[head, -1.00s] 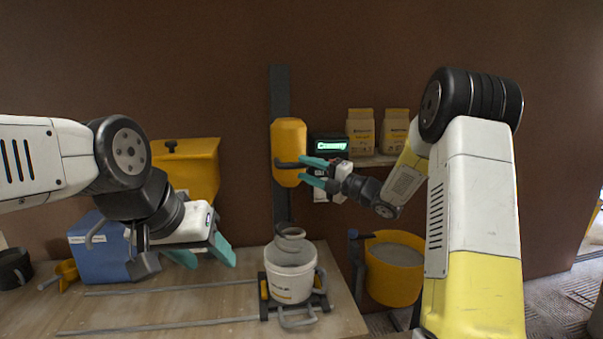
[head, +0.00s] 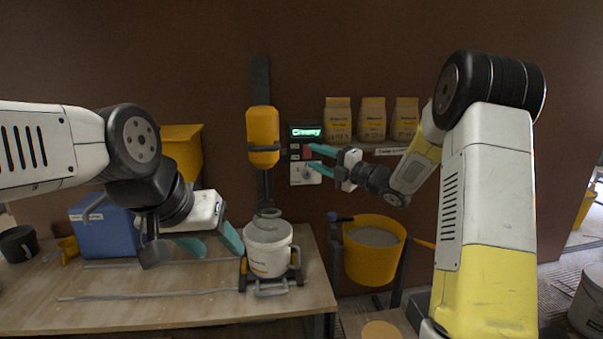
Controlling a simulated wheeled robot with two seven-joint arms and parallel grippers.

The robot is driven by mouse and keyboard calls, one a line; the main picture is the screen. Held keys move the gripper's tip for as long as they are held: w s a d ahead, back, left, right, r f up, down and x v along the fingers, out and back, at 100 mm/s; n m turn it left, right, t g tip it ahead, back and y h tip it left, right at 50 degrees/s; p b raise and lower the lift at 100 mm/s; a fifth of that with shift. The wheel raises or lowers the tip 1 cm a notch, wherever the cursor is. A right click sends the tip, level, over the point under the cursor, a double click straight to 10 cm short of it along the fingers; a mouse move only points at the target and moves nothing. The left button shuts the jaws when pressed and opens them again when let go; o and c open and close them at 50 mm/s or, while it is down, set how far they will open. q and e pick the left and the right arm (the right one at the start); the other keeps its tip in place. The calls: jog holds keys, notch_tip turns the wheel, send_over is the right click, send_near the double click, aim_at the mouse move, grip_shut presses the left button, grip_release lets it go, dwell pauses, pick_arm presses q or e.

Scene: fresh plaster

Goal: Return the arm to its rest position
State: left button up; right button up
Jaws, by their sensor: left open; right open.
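My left gripper (head: 212,243) has teal fingers. It is open and empty above the workbench, between the blue box and the white bucket. My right gripper (head: 313,161) is open with teal fingers spread. It is in front of the wall control panel (head: 296,151), which has a lit green display. I see nothing between its fingers, and I cannot tell whether they touch the panel. My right arm (head: 484,190) stands large at the right, bent toward the wall.
A white bucket (head: 268,256) sits in a cradle on the workbench (head: 160,308), under a yellow wall unit (head: 263,136). A blue box (head: 105,230) is at left. A yellow tub (head: 372,262) stands right of the bench. Several paper bags (head: 372,119) stand on a shelf.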

jog(key=s+d+r+m+t+h, duration=0.1)
jog(key=s+d+r+m+h, duration=0.2)
jog(key=d+m+h, duration=0.4)
jog(key=s+d+r+m+t+h, duration=0.25)
jog(key=d+r+m+h, duration=0.2)
jog(key=m, duration=0.35)
jog(key=s+f+m+g, duration=0.3)
jog(key=s+m, duration=0.1)
jog(key=s, duration=0.6)
jog(key=s+a+f+m+g+h, duration=0.1)
jog(key=s+f+m+g, duration=0.2)
jog(key=s, duration=0.8)
jog(key=s+a+f+m+g, duration=0.1)
jog(key=s+f+m+g, duration=0.2)
jog(key=s+m, duration=0.3)
jog(key=s+f, duration=0.1)
jog(key=s, duration=0.4)
jog(key=shift+f+m, duration=0.4)
jog(key=shift+w+g, duration=0.1)
jog(key=shift+g, duration=0.15)
